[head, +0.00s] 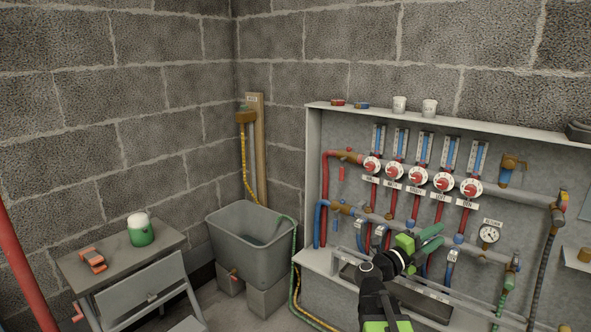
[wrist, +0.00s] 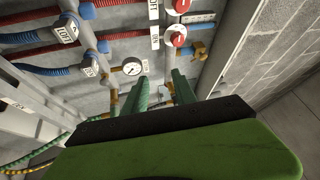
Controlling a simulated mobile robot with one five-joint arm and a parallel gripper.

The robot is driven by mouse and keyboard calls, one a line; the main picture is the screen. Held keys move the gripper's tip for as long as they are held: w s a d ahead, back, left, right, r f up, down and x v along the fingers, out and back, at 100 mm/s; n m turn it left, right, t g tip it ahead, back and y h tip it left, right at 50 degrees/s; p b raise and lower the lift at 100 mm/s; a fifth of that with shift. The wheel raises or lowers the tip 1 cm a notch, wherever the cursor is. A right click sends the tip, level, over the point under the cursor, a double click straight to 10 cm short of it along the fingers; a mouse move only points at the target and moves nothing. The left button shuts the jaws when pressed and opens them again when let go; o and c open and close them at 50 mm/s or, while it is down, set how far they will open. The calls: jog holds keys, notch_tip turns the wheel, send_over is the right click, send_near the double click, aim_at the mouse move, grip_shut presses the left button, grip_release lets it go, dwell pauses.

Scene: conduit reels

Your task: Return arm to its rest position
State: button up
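My gripper (head: 438,236) is in front of the manifold cabinet (head: 313,170) in the head view, at the end of my black and green arm. Its two green fingers stand apart with nothing between them. The wrist view also shows the gripper (wrist: 161,88) with a gap between the fingers. The gauge (head: 489,235) on the return pipe is to the right of the fingertips in the head view. The wrist view shows the gauge (wrist: 132,68) beyond the fingers, to their upper left. I cannot tell how far the fingers are from the pipes.
Several red-and-white dials (head: 418,175) and blue and red pipes fill the cabinet. White cups (head: 399,104) stand on its top shelf. A grey tub (head: 252,260) stands in the corner. A small table (head: 165,238) at left bears a green-and-white container (head: 140,235) and an orange-and-grey item (head: 92,261).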

jog(key=w+a+r+n+t+y, duration=0.3)
jog(key=w+a+n+t+y, duration=0.3)
jog(key=w+a+n+t, duration=0.25)
jog(key=w+a+f+n+t+y+p, duration=0.1)
jog(key=w+a+f+n+y, duration=0.1)
jog(key=a+n+y, duration=0.4)
jog(key=w+a+f+n+t+y, duration=0.2)
jog(key=a+n+y, duration=0.2)
jog(key=a+n, duration=0.25)
jog(key=s+a+f+n+g+y, duration=0.2)
jog(key=a+f+n+g+y, duration=0.35)
jog(key=a+f, duration=0.45)
jog(key=s+d+f+n+g, duration=0.1)
jog(key=s+f+n+g, duration=0.2)
jog(key=s+f+g, duration=0.55)
jog(key=s+d+f+g+h, duration=0.1)
jog(key=s+d+f+g, duration=0.1)
jog(key=s+f, duration=0.35)
jog(key=s+d+f+g+h, duration=0.2)
jog(key=s+d+g, duration=0.1)
jog(key=s, duration=0.5)
notch_tip(320, 180, up, 38)
jog(key=s+p, duration=0.1)
jog(key=p, duration=3.7)
jog(key=shift+a+r+n+p, duration=0.15)
jog(key=shift+a+n+p, duration=0.15)
jog(key=shift+a+n, duration=0.1)
